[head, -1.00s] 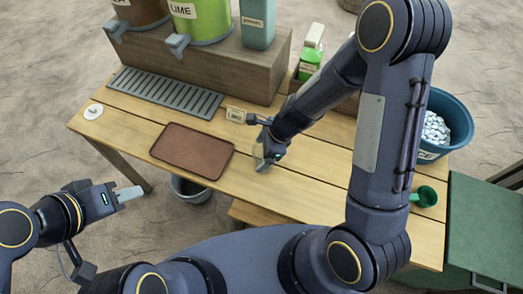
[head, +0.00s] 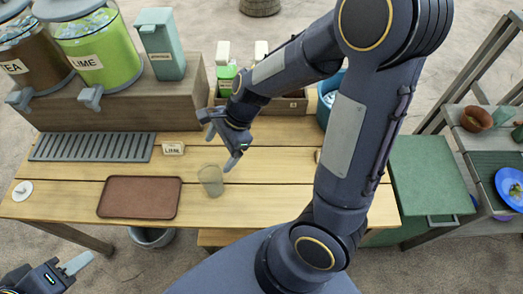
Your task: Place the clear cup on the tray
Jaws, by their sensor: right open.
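The clear cup (head: 211,180) stands upright on the wooden table, to the right of the tray. The brown tray (head: 140,198) lies flat and empty on the table. My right gripper (head: 233,158) is open, just above and to the right of the cup, and appears apart from it. My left gripper (head: 70,268) is low at the bottom left corner, off the table's front; its finger opening is hard to make out.
A grey slatted drip grate (head: 92,147) and a small label sign (head: 173,149) lie behind the tray. Drink dispensers (head: 97,50) stand on a raised wooden shelf (head: 150,100). A white disc (head: 22,190) sits at left. A green cabinet (head: 428,175) stands at right.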

